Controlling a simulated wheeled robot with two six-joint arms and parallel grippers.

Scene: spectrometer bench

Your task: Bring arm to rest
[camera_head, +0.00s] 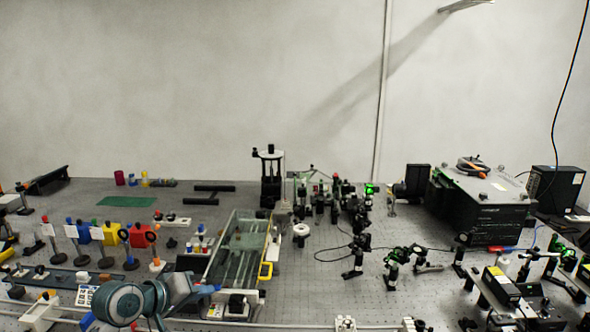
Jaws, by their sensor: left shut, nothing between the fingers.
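My left arm comes in at the lower left, its grey rounded joints in front of the bench's near edge. My left gripper (212,288) points to the right, shut and empty, just in front of the clear-topped tray with yellow handles (267,272). The gripper is small in the picture, and I cannot tell whether it touches anything there. My right gripper is not in view.
The grey perforated bench (340,295) is crowded. Posts with coloured mounts (112,234) stand at left, black optics mounts (397,256) in the middle, and a large black instrument box (485,222) at right. Bare bench shows at front centre.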

